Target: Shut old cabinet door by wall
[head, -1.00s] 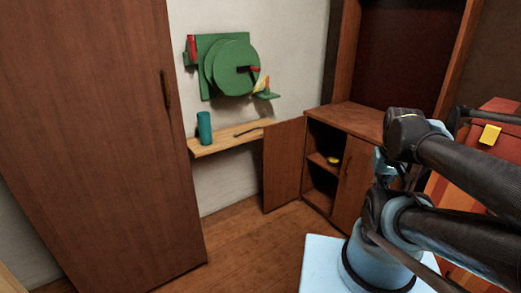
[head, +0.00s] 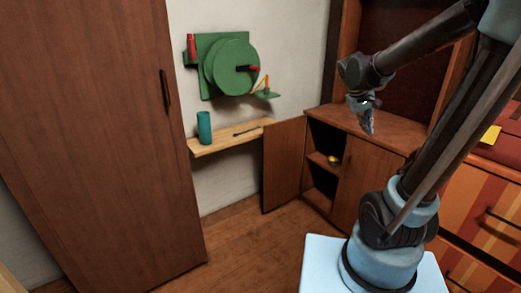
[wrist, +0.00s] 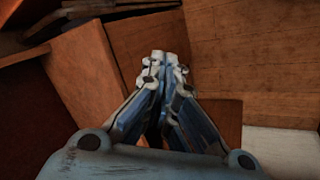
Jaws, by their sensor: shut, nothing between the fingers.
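The old cabinet (head: 375,128) is a low brown wooden one standing by the wall. Its left door (head: 283,165) is swung wide open toward the wall, showing a dark inside with shelves. Its right door (head: 362,190) is closed. My gripper (head: 367,127) is raised in front of the cabinet top, to the right of the open door and apart from it. In the wrist view my gripper (wrist: 165,58) has its fingertips together and holds nothing. Brown wood panels lie beyond the fingers; I cannot tell for sure which is the open door.
A small yellow thing (head: 334,160) sits on the cabinet's shelf. A wall shelf (head: 225,140) holds a teal cup (head: 204,127), below a green round device (head: 230,68). A tall wardrobe (head: 90,150) stands at left. An orange drawer unit (head: 480,215) is at right. Wooden floor (head: 235,245) is clear between.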

